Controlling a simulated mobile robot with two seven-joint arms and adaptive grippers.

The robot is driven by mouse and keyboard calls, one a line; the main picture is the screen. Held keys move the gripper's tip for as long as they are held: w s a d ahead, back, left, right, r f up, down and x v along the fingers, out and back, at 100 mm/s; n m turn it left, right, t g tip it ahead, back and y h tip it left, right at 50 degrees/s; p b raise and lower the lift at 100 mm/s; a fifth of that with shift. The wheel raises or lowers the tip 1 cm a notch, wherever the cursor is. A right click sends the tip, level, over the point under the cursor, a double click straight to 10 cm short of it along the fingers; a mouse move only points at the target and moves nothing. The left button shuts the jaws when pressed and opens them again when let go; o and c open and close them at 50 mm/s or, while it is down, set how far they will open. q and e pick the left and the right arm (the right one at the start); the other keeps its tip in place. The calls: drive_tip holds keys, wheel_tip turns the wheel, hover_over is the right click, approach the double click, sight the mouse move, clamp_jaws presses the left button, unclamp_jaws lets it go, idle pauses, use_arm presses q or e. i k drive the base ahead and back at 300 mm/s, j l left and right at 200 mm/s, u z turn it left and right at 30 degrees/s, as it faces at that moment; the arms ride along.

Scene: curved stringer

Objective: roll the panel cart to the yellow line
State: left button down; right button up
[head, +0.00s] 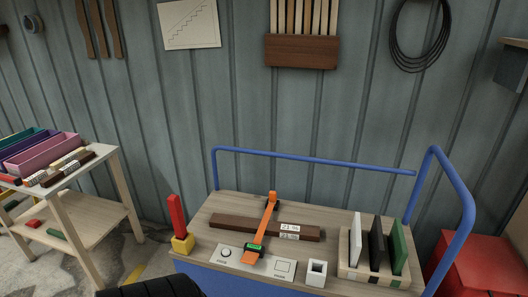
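The cart (225,203) has a wooden top and a blue tubular rail (320,160) along the back and right side. On it stands a rack (372,278) holding a white, a black and a green upright panel. A dark wooden bar (225,222) with white labels lies across the top, with an orange tool (268,215) with a green display over it. A yellow strip (134,274) shows on the floor left of the cart, partly hidden; I cannot tell how far it runs. Neither gripper can be made out.
A wooden side table (75,218) with coloured bins (45,154) stands at the left. A red box (475,265) is right of the cart. A grey corrugated wall (160,100) is behind. A black ribbed shape (150,288) is cut off at the bottom edge.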

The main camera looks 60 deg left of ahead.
sight(284, 267)
drive_tip(key=u, duration=1.65)
